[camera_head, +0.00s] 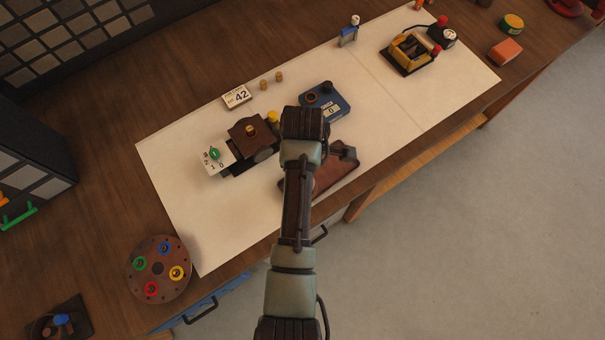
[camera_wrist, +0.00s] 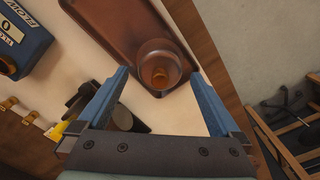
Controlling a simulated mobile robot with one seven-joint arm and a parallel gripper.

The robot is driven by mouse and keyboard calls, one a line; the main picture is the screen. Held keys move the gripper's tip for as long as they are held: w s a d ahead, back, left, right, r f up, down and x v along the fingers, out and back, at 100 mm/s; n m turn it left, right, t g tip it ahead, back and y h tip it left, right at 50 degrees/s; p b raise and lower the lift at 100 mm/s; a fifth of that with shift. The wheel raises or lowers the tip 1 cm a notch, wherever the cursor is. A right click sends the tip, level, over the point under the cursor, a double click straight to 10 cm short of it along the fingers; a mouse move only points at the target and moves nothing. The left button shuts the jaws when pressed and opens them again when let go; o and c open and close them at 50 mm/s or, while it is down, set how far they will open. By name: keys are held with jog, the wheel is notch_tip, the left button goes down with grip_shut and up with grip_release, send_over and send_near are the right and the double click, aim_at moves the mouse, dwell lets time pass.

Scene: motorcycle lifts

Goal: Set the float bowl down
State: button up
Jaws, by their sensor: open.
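The float bowl (camera_wrist: 160,67) is a round brownish, see-through cup with a brass-coloured middle. In the wrist view it appears upright at the near corner of a reddish-brown tray (camera_wrist: 112,18). The tray also shows in the head view (camera_head: 335,178), partly behind my arm. My gripper (camera_wrist: 168,100) has two blue fingers spread wide, with nothing between the tips. The bowl lies just beyond the fingertips, apart from both. In the head view my arm and wrist hide the bowl.
The table's front edge runs close to the tray. A yellow-framed device (camera_head: 410,50) stands far right.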

notch_tip(320, 180, up, 11)
jog(key=p, duration=0.2)
jog(key=shift+f, duration=0.15)
jog(key=w+d+r+m+t, duration=0.1)
jog(key=w+r+m+t, duration=0.3)
jog(key=w+r+t, duration=0.7)
jog(key=w+r+m+t, duration=0.2)
jog(key=w+r+m, duration=0.3)
jog(key=r, duration=1.2)
jog(key=s+r+m+t, duration=0.3)
jog(key=r+t, duration=0.4)
jog(key=r, duration=1)
jog(key=s+r+m+t, duration=0.5)
jog(key=s+r+t, duration=0.2)
jog(key=s+r, duration=0.6)
notch_tip(320, 180, up, 4)
jog(key=shift+s+d, duration=0.25)
jog(key=shift+s, duration=0.15)
